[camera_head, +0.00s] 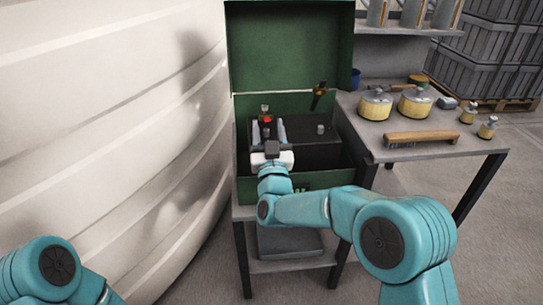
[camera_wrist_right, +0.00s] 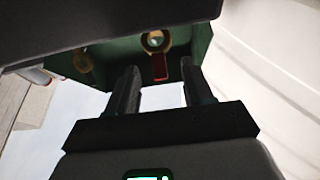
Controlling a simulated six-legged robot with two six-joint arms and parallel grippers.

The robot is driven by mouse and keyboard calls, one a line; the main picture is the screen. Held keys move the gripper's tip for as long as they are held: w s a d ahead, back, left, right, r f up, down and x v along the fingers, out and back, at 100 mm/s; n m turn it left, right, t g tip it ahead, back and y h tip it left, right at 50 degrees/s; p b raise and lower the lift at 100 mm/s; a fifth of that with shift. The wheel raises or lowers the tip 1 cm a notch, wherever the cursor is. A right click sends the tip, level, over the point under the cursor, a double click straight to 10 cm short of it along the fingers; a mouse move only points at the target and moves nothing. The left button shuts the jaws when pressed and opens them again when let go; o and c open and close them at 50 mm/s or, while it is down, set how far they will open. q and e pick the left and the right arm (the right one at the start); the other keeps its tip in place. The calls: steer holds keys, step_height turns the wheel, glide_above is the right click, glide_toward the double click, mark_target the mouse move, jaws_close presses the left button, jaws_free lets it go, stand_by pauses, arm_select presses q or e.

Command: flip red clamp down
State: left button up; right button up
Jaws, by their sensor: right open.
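The red clamp (camera_head: 266,119) is at the left of the black battery (camera_head: 310,148), inside the green box (camera_head: 320,181) with its lid raised. In the right wrist view the red clamp (camera_wrist_right: 160,67) shows as a red tab beside a brass-coloured ring (camera_wrist_right: 157,38). My right gripper (camera_head: 268,126) is open in front of the clamp, its fingers spread to either side in the picture. In the right wrist view my right gripper (camera_wrist_right: 159,88) has nothing between its fingers, and the clamp appears beyond the gap. My left gripper is out of view.
A dark clamp or handle (camera_head: 318,96) stands up at the battery's right. A grey table (camera_head: 445,150) on the right holds yellow pots (camera_head: 376,104) and a wooden-handled brush (camera_head: 421,138). A large white tank (camera_head: 110,120) curves close on the left.

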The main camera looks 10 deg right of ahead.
steer(key=v, duration=1.5)
steer(key=shift+p, duration=0.45)
steer(key=shift+s, duration=0.1)
